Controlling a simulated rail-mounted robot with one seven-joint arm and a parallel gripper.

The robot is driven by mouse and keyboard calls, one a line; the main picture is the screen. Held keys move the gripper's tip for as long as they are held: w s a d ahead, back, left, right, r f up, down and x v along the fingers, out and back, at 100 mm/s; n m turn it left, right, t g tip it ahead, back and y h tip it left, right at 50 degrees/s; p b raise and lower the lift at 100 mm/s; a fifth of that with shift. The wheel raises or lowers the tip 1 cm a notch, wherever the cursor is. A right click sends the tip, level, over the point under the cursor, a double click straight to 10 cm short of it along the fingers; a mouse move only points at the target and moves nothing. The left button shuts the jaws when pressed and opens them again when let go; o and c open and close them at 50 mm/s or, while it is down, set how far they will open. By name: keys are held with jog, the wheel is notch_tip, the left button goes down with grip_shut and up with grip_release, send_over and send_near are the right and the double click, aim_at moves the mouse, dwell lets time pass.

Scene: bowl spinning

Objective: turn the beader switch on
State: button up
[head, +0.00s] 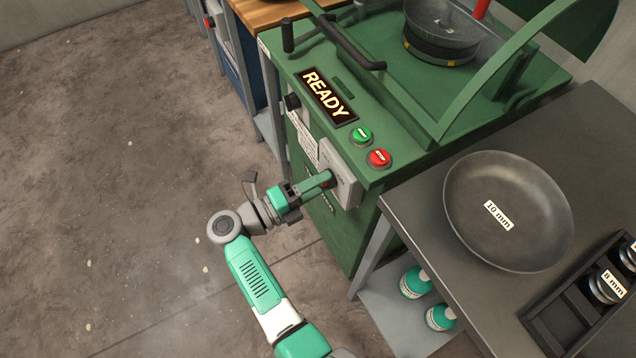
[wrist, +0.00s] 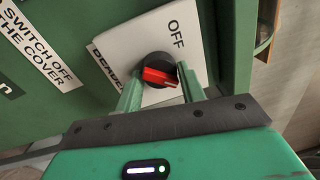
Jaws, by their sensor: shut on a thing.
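The beader switch is a black knob with a red handle (wrist: 160,77) on a light grey plate (wrist: 195,52), on the green machine's front. In the wrist view the red handle lies nearly level, tipping slightly down to the right. My gripper (wrist: 159,76) is shut on the switch handle, one green finger on either side. In the head view my gripper (head: 327,182) reaches the plate (head: 344,176) from the left; the switch is mostly hidden there.
The machine's display (head: 327,96) reads READY. A green button (head: 361,136) and a red stop button (head: 379,158) sit above the plate. A dark bench (head: 410,200) with a 10 mm bowl (head: 510,235) stands right. Open floor lies left.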

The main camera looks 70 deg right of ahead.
jog(key=shift+f+m, duration=0.2)
jog(key=shift+m, duration=0.3)
jog(key=o, duration=0.9)
jog(key=shift+r, duration=0.1)
jog(key=shift+o, duration=0.2)
jog(key=v, duration=0.7)
jog(key=shift+w+a+p, duration=0.25)
jog(key=shift+a+p, duration=0.05)
jog(key=shift+p, duration=0.1)
